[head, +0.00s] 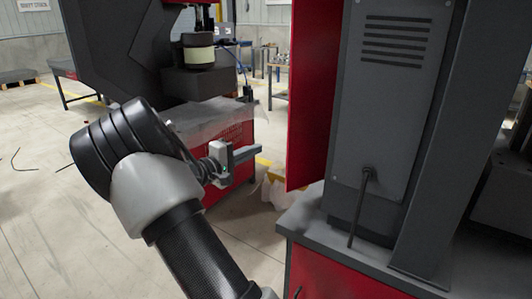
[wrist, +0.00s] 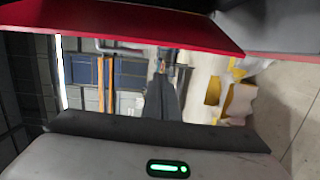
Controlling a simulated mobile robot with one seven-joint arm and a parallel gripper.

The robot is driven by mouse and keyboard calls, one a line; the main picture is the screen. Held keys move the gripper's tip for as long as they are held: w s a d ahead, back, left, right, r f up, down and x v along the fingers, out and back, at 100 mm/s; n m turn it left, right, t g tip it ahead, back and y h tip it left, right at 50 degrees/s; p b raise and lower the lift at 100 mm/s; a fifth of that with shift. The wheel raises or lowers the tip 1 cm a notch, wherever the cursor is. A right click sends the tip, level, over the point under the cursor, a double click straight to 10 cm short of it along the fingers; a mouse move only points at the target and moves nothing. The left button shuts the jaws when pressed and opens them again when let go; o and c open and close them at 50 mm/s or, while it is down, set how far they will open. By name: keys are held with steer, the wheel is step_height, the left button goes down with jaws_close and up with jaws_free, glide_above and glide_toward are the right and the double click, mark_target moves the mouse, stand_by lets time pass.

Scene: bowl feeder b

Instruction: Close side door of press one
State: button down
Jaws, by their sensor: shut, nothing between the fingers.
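The side door (head: 312,95) of the press at right is a tall red panel. It stands swung out from the grey press body (head: 385,95), so it is open. My gripper (head: 257,150) is shut and empty, pointing right, to the left of the door's lower part. A gap shows between them in the head view; depth is hard to judge. In the wrist view a red panel (wrist: 120,32), which looks like the door, crosses the top of the picture. My grey gripper body with a green light fills the bottom there. No handle on the door is visible.
A second press with a red base (head: 232,135) stands behind my arm. A grey ledge (head: 310,225) of the near press juts out below the door. Yellow and white items (head: 280,185) lie on the floor behind the gripper. Open floor is at left.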

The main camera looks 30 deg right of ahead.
steer(key=d, duration=0.9)
steer(key=shift+s+f+b, duration=0.15)
steer(key=shift+s+b, duration=0.05)
steer(key=shift+b, duration=0.1)
steer(key=shift+f, duration=0.1)
